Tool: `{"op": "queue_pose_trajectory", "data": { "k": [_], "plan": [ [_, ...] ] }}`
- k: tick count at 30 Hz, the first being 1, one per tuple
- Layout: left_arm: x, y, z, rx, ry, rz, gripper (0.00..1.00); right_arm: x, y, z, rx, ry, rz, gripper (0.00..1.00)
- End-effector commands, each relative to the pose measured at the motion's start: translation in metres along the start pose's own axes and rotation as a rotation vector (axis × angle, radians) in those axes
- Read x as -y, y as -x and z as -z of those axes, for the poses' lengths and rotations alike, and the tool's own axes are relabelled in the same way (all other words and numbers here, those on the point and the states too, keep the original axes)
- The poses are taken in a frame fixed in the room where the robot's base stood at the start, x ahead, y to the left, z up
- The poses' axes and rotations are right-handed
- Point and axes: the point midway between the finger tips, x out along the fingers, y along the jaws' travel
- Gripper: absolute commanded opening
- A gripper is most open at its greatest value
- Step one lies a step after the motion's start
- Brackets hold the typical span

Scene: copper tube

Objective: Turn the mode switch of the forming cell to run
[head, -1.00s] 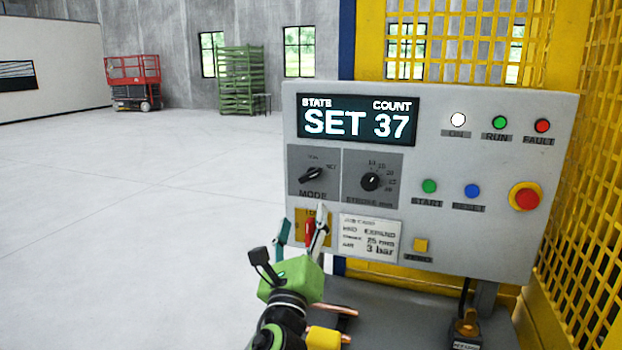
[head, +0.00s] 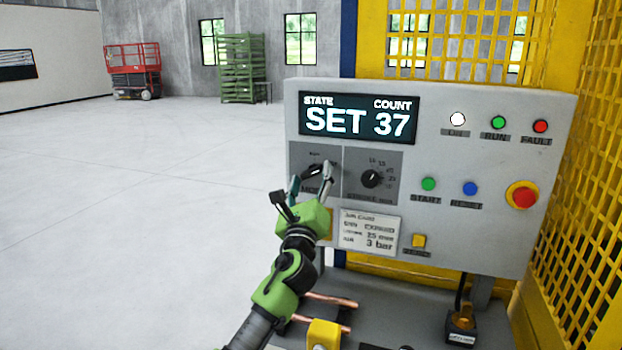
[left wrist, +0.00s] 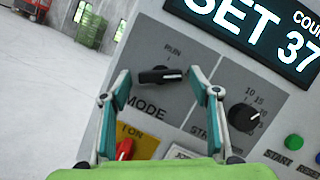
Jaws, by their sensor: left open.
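The mode switch is a black knob on a dark grey plate, clear in the left wrist view (left wrist: 160,75), with RUN printed above it. A finger covers the label area at its right. The knob lies nearly level in that view. In the head view my left gripper (head: 310,178) partly hides the switch. The gripper is open, with one fingertip on each side of the knob; I cannot tell whether they touch it. The display (head: 358,119) on the forming cell's panel (head: 460,235) reads SET 37. My right gripper is not in view.
The stroke knob (head: 370,179) is just right of the switch. A red switch (left wrist: 124,149) is below it. The red emergency button (head: 522,196) is far right. Copper tubes (head: 330,299) and a yellow block (head: 323,333) lie below. Yellow mesh (head: 590,150) bounds the right; the left floor is clear.

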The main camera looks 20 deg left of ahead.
Motion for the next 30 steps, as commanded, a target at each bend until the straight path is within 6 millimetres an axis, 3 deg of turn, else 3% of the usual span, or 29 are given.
{"op": "queue_pose_trajectory", "data": {
  "k": [5,9,10,20,30],
  "plan": [
    [0.0000,0.0001,0.0001,0.000,0.001,0.000,0.56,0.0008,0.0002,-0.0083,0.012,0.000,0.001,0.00],
    [-0.0001,0.0003,0.0001,0.000,0.001,0.000,0.20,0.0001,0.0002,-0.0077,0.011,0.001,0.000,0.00],
    [-0.0001,0.0003,0.0002,0.000,0.001,0.000,0.18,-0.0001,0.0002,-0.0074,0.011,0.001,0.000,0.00],
    [0.0006,0.0003,0.0002,-0.001,0.027,-0.010,0.18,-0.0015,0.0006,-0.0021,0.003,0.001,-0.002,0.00],
    [0.0039,-0.0001,-0.0005,-0.001,0.214,-0.086,0.18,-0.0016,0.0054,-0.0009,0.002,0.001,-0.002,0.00]
  ]
}}
